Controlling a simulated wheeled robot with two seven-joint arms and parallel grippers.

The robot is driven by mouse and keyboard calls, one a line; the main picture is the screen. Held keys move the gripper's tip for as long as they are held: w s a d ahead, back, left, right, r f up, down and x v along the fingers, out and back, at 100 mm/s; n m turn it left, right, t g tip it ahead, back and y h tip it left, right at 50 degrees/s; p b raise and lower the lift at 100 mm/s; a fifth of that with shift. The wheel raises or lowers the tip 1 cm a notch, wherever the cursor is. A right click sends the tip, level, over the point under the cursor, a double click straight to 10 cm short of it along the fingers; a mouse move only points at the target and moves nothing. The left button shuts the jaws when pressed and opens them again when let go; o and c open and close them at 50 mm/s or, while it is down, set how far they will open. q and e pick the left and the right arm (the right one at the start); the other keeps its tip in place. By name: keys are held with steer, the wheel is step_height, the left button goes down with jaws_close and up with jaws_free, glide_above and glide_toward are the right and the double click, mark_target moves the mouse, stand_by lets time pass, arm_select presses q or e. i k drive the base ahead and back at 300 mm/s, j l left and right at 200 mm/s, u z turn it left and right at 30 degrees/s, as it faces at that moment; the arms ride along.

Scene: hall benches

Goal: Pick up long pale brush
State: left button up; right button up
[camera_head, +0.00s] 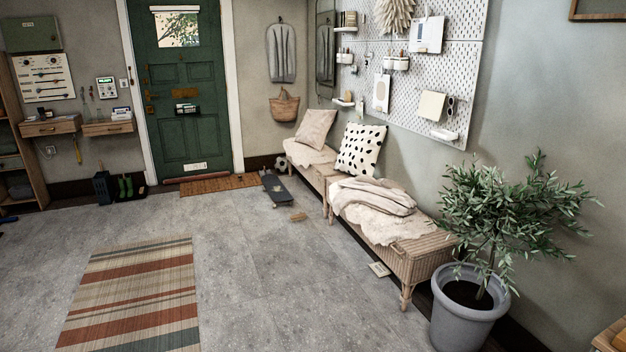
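I cannot make out the long pale brush for certain. Neither of my grippers is in view.
Wicker benches (424,258) with cushions and a blanket line the right wall. A potted plant (466,316) stands at the front right. A skateboard (275,188) lies near the green door (187,95). A striped rug (137,292) lies left; grey floor between is clear.

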mark_target(295, 218)
steer(key=i, duration=2.35)
steer(key=i+u, duration=0.1)
steer(key=i, duration=0.5)
steer(key=i+l, duration=0.1)
steer(key=i, duration=0.55)
steer(key=i+l+u, duration=0.15)
steer(key=i, duration=0.45)
steer(key=i+j+z, duration=0.25)
steer(key=i+j, duration=0.35)
steer(key=i, duration=0.25)
steer(key=i+j+z, duration=0.2)
steer(key=i+j, duration=0.55)
steer(key=i, duration=0.05)
